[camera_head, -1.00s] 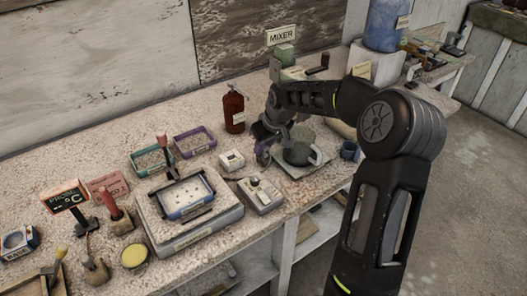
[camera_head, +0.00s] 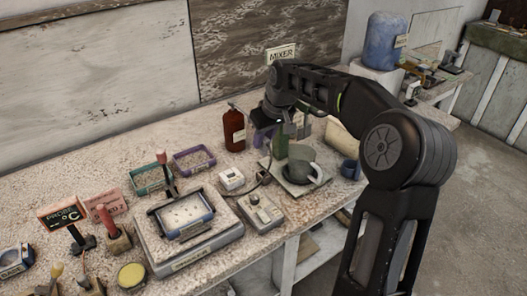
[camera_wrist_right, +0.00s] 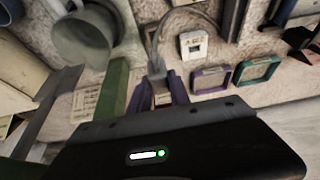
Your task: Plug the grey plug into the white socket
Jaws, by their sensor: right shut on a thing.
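The white socket (camera_head: 231,179) is a small white box on the table, left of the mug. In the right wrist view the socket (camera_wrist_right: 193,44) lies beyond the fingertips, a little to the right. My right gripper (camera_head: 266,122) is raised above the table between the brown bottle and the mixer. It is shut on the grey plug (camera_wrist_right: 156,68), whose cable curves away from it. The plug is apart from the socket; in the head view it is mostly hidden by the gripper. My left gripper is out of view.
A grey mug (camera_head: 301,163) stands on a plate (camera_head: 291,187) beside the gripper. A grey control box (camera_head: 260,213) sits in front of the socket. A green post (camera_wrist_right: 116,88) is close to the fingers.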

